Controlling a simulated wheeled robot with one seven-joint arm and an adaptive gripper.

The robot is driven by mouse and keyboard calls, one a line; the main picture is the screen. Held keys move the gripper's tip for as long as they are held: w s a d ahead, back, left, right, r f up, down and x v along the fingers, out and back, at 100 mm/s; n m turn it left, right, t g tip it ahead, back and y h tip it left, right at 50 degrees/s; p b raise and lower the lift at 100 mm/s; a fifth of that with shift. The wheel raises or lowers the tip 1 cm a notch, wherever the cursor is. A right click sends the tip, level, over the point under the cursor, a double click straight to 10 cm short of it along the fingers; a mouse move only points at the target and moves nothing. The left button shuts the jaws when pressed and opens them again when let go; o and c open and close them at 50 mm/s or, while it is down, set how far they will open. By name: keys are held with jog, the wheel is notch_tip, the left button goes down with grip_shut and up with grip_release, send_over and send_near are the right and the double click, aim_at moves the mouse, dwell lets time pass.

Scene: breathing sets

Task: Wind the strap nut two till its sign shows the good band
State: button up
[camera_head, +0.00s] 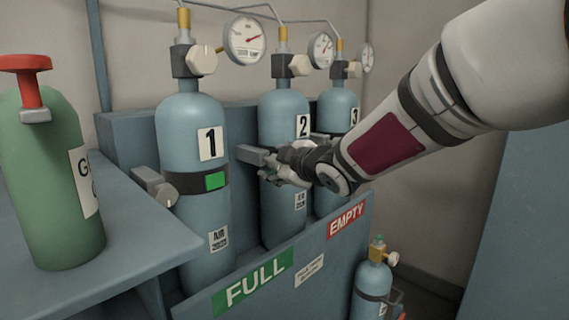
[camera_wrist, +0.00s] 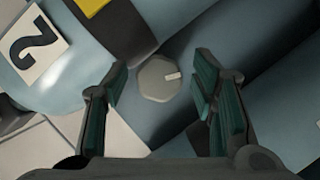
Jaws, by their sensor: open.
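Cylinder two (camera_head: 282,112) stands in the rack, a blue bottle marked "2", and its number label shows in the wrist view (camera_wrist: 32,46). The strap nut two (camera_wrist: 158,79) is a grey many-sided knob with a white mark pointing right. It lies between the two fingers of my gripper (camera_wrist: 155,92), which are open and apart from it on both sides. The strap's sign (camera_wrist: 92,5) shows yellow at the top edge of the wrist view, partly cut off. In the head view my gripper (camera_head: 272,174) is at cylinder two's strap and hides the nut and sign.
Cylinder one (camera_head: 188,130) has a green sign (camera_head: 215,181) and its own strap nut (camera_head: 166,195). Cylinder three (camera_head: 338,105) stands close behind my gripper. The rack's front panel (camera_head: 325,253) rises below. A green bottle (camera_head: 45,190) stands at left.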

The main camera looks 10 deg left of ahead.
jog(key=shift+s, duration=0.1)
jog(key=v, duration=1.1)
jog(key=shift+s+d, duration=0.3)
jog(key=s+d+f+m+g+h, duration=0.2)
jog(key=s+d+f+m+h, duration=0.35)
jog(key=d, duration=0.45)
jog(key=s+d+f+m+g+h, duration=0.2)
jog(key=s+d+m+h, duration=0.2)
jog(key=s+d+m, duration=0.5)
jog(key=s+d+f+m+g+y, duration=0.1)
jog(key=s+f+g, duration=0.3)
jog(key=s, duration=0.8)
jog(key=s+d+f+m+g, duration=0.1)
jog(key=s+f+m+g, duration=0.2)
jog(key=s, duration=0.9)
notch_tip(320, 180, up, 26)
jog(key=t+p, duration=0.2)
jog(key=p, duration=2.3)
jog(key=shift+s+r+n+t, duration=0.2)
jog(key=shift+r+n+t, duration=0.1)
jog(key=shift+n, duration=0.15)
